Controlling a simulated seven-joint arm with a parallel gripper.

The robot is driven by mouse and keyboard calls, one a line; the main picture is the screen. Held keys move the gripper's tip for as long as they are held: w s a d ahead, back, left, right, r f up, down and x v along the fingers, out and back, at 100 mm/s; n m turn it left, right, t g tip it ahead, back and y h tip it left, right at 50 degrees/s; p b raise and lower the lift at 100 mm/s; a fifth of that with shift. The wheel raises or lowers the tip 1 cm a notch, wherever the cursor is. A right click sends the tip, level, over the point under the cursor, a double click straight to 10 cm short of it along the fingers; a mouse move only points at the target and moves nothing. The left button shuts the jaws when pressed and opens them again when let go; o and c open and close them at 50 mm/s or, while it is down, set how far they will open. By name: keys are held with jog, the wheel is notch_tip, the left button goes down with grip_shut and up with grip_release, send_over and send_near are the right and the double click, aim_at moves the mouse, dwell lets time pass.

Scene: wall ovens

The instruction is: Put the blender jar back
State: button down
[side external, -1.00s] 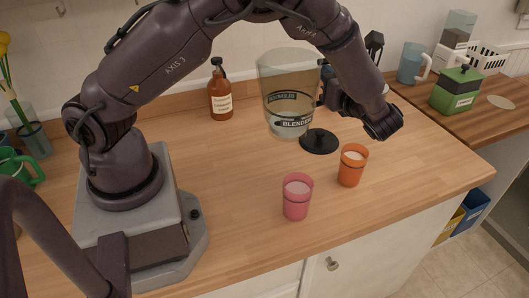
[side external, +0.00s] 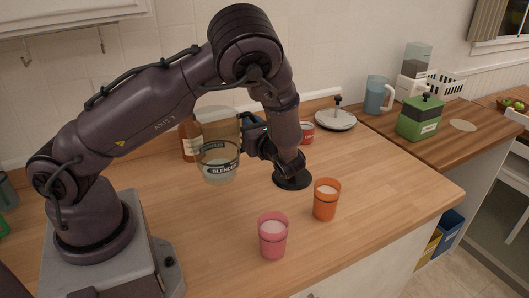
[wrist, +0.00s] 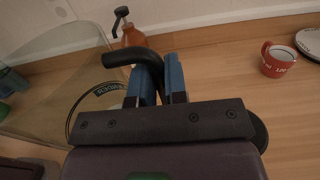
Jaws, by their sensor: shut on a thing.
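The blender jar (side external: 219,160) is a clear, smoky vessel with a "BLENDER" label and a dark handle. In the side external view it is held upright or nearly so, with the counter behind it; I cannot tell its exact height above the wood. My gripper (side external: 252,140) is shut on the handle at the jar's right side. In the wrist view the blue fingers of my gripper (wrist: 160,82) close around the black curved handle, and the transparent jar (wrist: 50,85) fills the left. A black round disc (side external: 292,180) lies on the counter below my wrist.
An orange cup (side external: 326,200) and a pink cup (side external: 272,238) stand in front. An amber pump bottle (side external: 188,140) stands behind the jar. A red mug (side external: 307,133) and a round pale lid (side external: 336,120) are at the back. A green box (side external: 419,118) is farther right.

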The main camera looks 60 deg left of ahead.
jog(key=w+a+f, duration=0.2)
jog(key=w+f, duration=0.3)
jog(key=f, duration=0.4)
jog(key=shift+w+a+f, duration=0.15)
jog(key=shift+w, duration=0.05)
jog(key=shift+f, duration=0.15)
jog(key=c, duration=1.1)
grip_release()
jog(key=shift+c, duration=0.2)
